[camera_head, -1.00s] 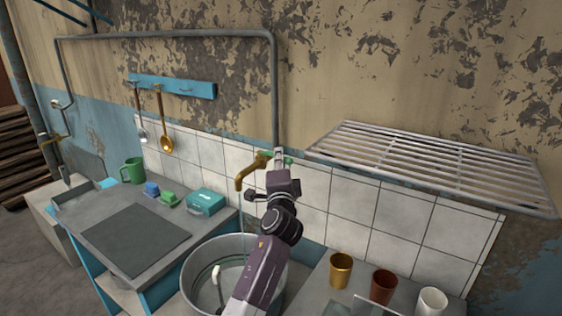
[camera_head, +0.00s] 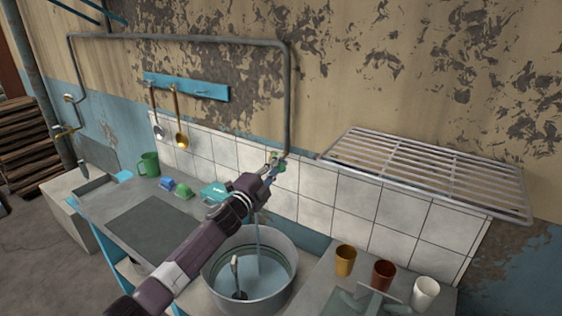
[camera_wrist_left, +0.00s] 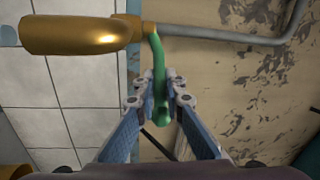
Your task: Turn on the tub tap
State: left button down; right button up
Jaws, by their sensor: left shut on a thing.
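The tub tap has a brass spout (camera_wrist_left: 75,35) and a green handle (camera_wrist_left: 157,65), both clear in the left wrist view. My left gripper (camera_wrist_left: 160,98) is shut on the lower end of the green handle, with one finger on each side. In the head view my left gripper (camera_head: 269,174) is at the tap by the tiled wall, and my arm hides most of the spout. A stream of water (camera_head: 257,235) falls into the metal tub (camera_head: 262,300), which holds bluish water and a long-handled utensil (camera_head: 236,275).
A wire rack (camera_head: 430,175) juts from the wall to the right. Three cups, ochre (camera_head: 345,262), brown (camera_head: 382,275) and white (camera_head: 425,293), stand on the right counter. A teal box (camera_head: 212,192) and a green mug (camera_head: 149,164) are on the left counter.

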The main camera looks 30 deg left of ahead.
pick_arm(q)
jog(key=shift+a+r, duration=0.2)
jog(key=shift+a, duration=0.05)
jog(key=c, duration=2.2)
grip_release()
jog(key=shift+c, duration=0.2)
jog(key=shift+o, duration=1.3)
jog(key=shift+f, duration=0.2)
jog(key=s+f, duration=0.1)
jog(key=s, duration=1)
jog(key=shift+s+a+f, duration=0.3)
jog(key=shift+s+a, duration=0.1)
